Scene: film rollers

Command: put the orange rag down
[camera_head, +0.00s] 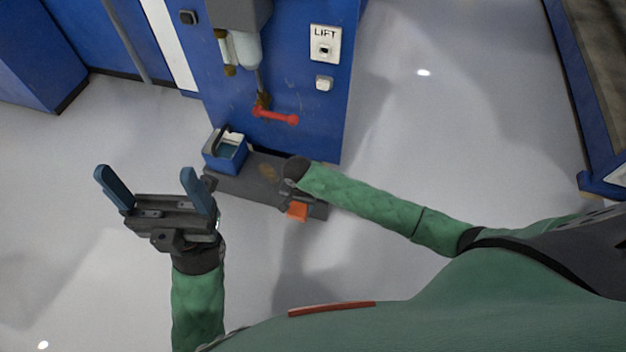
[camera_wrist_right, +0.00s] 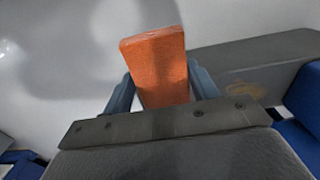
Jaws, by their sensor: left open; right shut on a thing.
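The orange rag (camera_wrist_right: 158,65) is a thick block-like piece between the two blue fingers of my right gripper (camera_wrist_right: 162,92) in the right wrist view. My right gripper is shut on it. In the head view the rag (camera_head: 298,211) shows just below my right gripper (camera_head: 292,200), over or beside the front edge of a dark grey shelf (camera_head: 243,188). I cannot tell whether the rag touches the shelf. My left gripper (camera_head: 155,190) is open and empty, to the left of the shelf, with its blue fingers wide apart.
A blue box (camera_head: 226,151) stands on the left of the shelf. Above it a blue cabinet (camera_head: 300,75) carries a red-handled lever (camera_head: 275,116), a LIFT button plate (camera_head: 325,44) and a white cylinder. The grey floor (camera_head: 450,120) to the right is clear.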

